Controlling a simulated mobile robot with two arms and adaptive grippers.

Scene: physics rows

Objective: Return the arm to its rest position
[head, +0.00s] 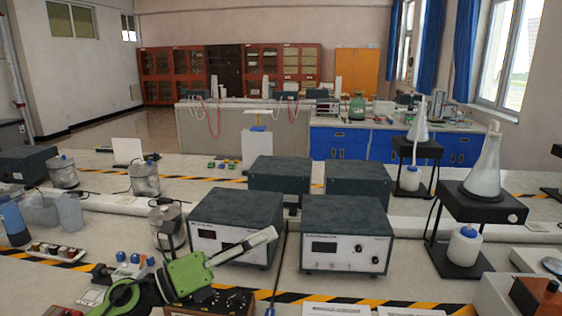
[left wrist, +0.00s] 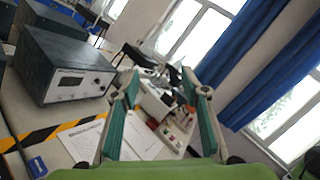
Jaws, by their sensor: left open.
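My left gripper (head: 256,243) is at the lower middle of the head view, on a green arm that comes in from the bottom left. It is above the front bench, in front of the left grey meter box (head: 234,220), and points up and to the right. In the left wrist view its two teal-padded fingers (left wrist: 160,82) stand wide apart with nothing between them. Past the fingers are white sheets and a light box with coloured knobs (left wrist: 178,130). My right gripper is in neither view.
A second meter box (head: 345,235) stands to the right, with a flask on a black stand (head: 483,207) beyond it. A power strip (head: 45,251) and metal cans (head: 145,179) are at left. Black-yellow tape (head: 340,301) runs along the bench front.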

